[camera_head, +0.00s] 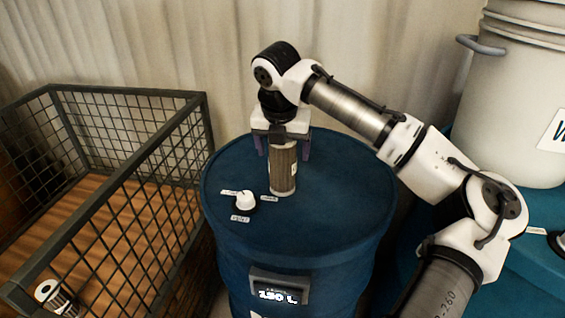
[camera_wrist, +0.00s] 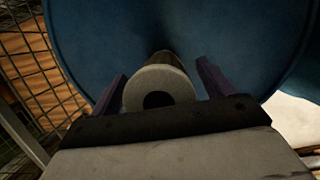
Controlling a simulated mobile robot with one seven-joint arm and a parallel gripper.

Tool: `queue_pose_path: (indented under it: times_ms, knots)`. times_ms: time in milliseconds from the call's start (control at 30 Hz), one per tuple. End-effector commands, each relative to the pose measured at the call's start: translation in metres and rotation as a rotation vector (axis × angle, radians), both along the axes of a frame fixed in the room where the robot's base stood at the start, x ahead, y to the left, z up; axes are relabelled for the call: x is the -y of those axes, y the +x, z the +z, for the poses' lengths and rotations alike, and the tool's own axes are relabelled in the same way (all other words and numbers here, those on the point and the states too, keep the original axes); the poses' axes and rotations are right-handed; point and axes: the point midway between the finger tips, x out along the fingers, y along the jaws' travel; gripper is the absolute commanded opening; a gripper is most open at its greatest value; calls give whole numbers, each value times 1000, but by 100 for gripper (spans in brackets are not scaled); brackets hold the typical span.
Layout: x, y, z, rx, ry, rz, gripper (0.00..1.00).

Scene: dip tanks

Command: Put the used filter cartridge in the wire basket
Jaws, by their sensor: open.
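A filter cartridge (camera_head: 283,172), brownish and pleated with pale ends and a small white label, stands upright on the blue drum's lid. In the wrist view the cartridge (camera_wrist: 160,86) shows its pale ring-shaped top with a dark hole. My gripper (camera_head: 283,152) is above the drum, pointing down, with its purple fingers on either side of the cartridge's upper part. In the wrist view the gripper (camera_wrist: 162,84) is open, with a gap beside the cartridge. The wire basket (camera_head: 150,165) stands left of the drum.
The blue drum (camera_head: 330,235) carries a white knob (camera_head: 245,198) with small labels on its lid, left of the cartridge, and a display (camera_head: 278,291) on its front. A large pale bucket (camera_head: 510,110) stands at right. The basket's top is open.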

Motion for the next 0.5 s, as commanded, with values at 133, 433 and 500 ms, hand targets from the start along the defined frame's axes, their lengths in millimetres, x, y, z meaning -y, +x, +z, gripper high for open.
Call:
queue_pose_path:
  times_ms: [133,433,500]
  knots:
    - [0,0,0,0,0,0,71]
    - [0,0,0,0,0,0,32]
    - [0,0,0,0,0,0,23]
